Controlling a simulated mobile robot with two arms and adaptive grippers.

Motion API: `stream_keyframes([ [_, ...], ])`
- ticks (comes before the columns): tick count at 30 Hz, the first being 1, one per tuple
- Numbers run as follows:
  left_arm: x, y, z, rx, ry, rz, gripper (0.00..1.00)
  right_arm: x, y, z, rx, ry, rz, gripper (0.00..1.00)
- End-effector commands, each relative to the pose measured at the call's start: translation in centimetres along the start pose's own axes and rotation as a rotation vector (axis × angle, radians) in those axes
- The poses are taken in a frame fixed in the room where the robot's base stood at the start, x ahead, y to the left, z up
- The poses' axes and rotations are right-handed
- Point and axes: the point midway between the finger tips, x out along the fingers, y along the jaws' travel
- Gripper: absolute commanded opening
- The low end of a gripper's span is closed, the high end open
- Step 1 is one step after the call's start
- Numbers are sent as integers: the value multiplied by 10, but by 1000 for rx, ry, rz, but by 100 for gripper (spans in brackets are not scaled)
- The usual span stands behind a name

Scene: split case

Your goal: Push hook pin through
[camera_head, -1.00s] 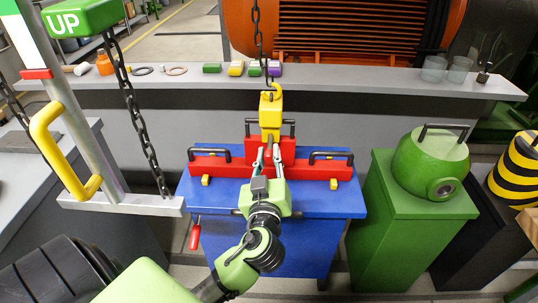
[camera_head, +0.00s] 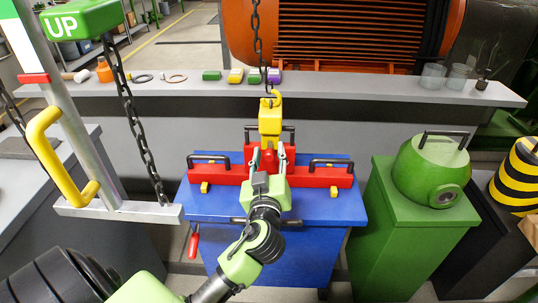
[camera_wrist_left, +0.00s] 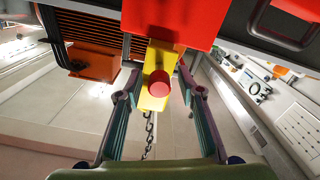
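The yellow hook block (camera_head: 270,118) hangs on a chain at the middle of the red case (camera_head: 230,175) on the blue table. It also shows in the left wrist view (camera_wrist_left: 157,60). A red round pin (camera_wrist_left: 162,83) shows end-on against the yellow block. In the head view the red pin (camera_head: 269,160) stands between my fingertips. My left gripper (camera_head: 268,155) is open, with one finger on each side of the pin and a gap on both sides in the left wrist view (camera_wrist_left: 160,95). How far the pin is in is hidden. My right gripper is not in view.
A green rounded housing (camera_head: 432,170) sits on a green pedestal at the right. A lifting frame with a yellow handle (camera_head: 60,160) and an UP sign (camera_head: 82,20) is at the left. A grey shelf (camera_head: 340,88) with small parts runs behind. A red-handled tool (camera_head: 194,242) hangs at the table's front.

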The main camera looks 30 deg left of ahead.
Motion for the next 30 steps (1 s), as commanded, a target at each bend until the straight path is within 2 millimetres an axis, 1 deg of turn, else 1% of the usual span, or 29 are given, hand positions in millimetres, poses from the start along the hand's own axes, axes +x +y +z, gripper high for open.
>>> stream_keyframes([
  [5,-1,0,0,0,0,1,35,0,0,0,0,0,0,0],
  [8,-7,0,1,-1,-1,1,35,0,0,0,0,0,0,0],
  [11,-22,0,2,-3,-4,1,35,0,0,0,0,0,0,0],
  [18,-74,0,3,-1,-7,-1,35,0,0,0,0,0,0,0],
  [21,-93,-1,2,-1,-5,-2,35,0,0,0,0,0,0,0],
  [25,-110,0,1,0,-3,-1,35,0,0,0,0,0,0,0],
  [30,-119,0,0,0,-1,0,35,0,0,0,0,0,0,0],
])
